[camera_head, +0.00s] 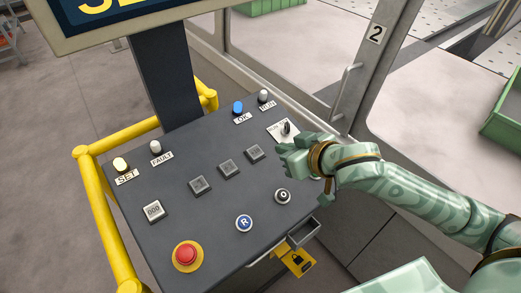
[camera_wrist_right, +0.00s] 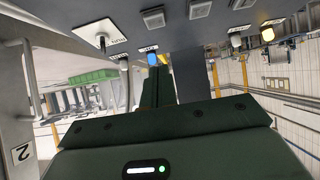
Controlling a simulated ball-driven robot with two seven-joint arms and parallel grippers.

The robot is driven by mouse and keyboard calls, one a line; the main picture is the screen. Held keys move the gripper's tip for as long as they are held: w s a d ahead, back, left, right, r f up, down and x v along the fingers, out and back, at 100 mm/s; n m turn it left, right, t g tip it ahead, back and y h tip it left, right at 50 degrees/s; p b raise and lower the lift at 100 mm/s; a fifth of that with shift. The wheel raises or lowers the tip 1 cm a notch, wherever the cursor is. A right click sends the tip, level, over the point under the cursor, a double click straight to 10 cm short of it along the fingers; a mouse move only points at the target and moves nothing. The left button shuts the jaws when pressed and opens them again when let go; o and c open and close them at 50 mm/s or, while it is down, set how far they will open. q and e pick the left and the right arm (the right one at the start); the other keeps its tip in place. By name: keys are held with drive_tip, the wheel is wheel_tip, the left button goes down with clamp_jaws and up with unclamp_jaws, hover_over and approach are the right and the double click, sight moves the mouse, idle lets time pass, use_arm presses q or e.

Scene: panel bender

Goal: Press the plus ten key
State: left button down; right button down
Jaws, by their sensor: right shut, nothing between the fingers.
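The dark control panel (camera_head: 215,225) has a diagonal row of grey square keys: one at the left (camera_head: 200,184), one in the middle (camera_head: 228,168) and one at the right (camera_head: 255,152). Their markings are too faint to tell which is plus ten. Another square key (camera_head: 153,210) reads like "000". My right gripper (camera_head: 284,152) is shut and empty, just right of the right key and near the selector switch (camera_head: 286,129). In the right wrist view its dark green fingers (camera_wrist_right: 155,85) point toward the panel, with the square keys (camera_wrist_right: 153,18) beyond. My left gripper is not in view.
A red emergency button (camera_head: 187,255), a blue R button (camera_head: 244,223) and a black O button (camera_head: 283,196) sit along the front. A yellow rail (camera_head: 97,210) borders the left side.

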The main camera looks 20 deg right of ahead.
drive_tip(key=b, duration=0.2)
hover_over(253, 150)
drive_tip(key=s+d, duration=0.2)
drive_tip(key=s, duration=0.2)
drive_tip(key=f, duration=0.5)
drive_tip(key=shift+w+a+f, duration=0.15)
drive_tip(key=shift+a+f, duration=0.05)
drive_tip(key=shift+a, duration=0.05)
drive_tip(key=shift+w+a+f, duration=0.1)
drive_tip(key=shift+w+f, duration=0.05)
drive_tip(key=shift+f, duration=0.5)
drive_tip(key=shift+w+f, duration=0.1)
drive_tip(key=shift+f, duration=0.5)
drive_tip(key=shift+w+f, duration=0.1)
drive_tip(key=shift+f, duration=0.6)
